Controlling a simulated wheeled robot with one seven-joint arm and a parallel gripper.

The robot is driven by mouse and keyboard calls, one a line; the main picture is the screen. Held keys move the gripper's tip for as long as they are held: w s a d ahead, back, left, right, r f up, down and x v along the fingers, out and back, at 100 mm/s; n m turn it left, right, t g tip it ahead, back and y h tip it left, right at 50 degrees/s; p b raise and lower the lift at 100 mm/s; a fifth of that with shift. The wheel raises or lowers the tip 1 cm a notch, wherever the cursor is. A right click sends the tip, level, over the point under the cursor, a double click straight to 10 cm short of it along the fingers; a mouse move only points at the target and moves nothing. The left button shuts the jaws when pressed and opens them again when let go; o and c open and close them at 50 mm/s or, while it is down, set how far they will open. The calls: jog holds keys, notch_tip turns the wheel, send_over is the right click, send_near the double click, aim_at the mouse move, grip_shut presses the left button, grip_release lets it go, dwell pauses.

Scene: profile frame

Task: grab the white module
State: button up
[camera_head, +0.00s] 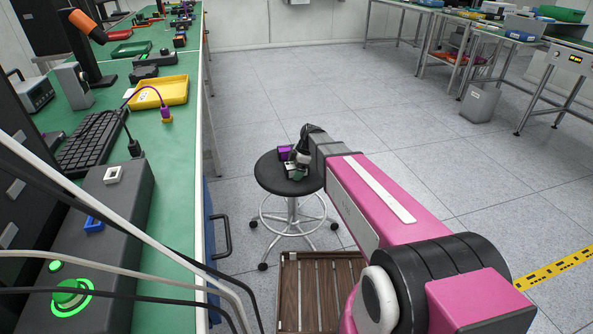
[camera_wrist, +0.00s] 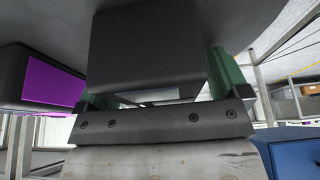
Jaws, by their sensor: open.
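A small white module (camera_head: 113,174) sits on top of a long dark housing (camera_head: 125,200) at the left, on the green bench. My gripper (camera_head: 293,170) is at the end of my magenta arm, out over the floor in front of a round dark stool in the picture. It is well to the right of the white module and apart from it. In the wrist view my gripper (camera_wrist: 155,88) shows green fingers set apart, with a dark block seen between them; I cannot tell whether they touch it. The white module does not show in the wrist view.
A blue module (camera_head: 94,224) and a green-lit button (camera_head: 68,293) are on the same housing. Cables cross in front of it. A keyboard (camera_head: 91,142) and yellow tray (camera_head: 160,92) lie behind. The stool (camera_head: 268,178) stands on the floor. Floor right of the bench is mostly clear.

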aim_at(291, 165)
dwell(0.3)
jog(key=c, duration=1.1)
jog(key=shift+r, duration=0.45)
jog(key=r, duration=0.3)
jog(key=shift+s+a+r, duration=0.2)
jog(key=shift+r, duration=0.2)
jog(key=s+a+r, duration=0.6)
jog(key=a, duration=0.3)
jog(key=shift+a+r, duration=0.2)
jog(key=shift+a, duration=0.05)
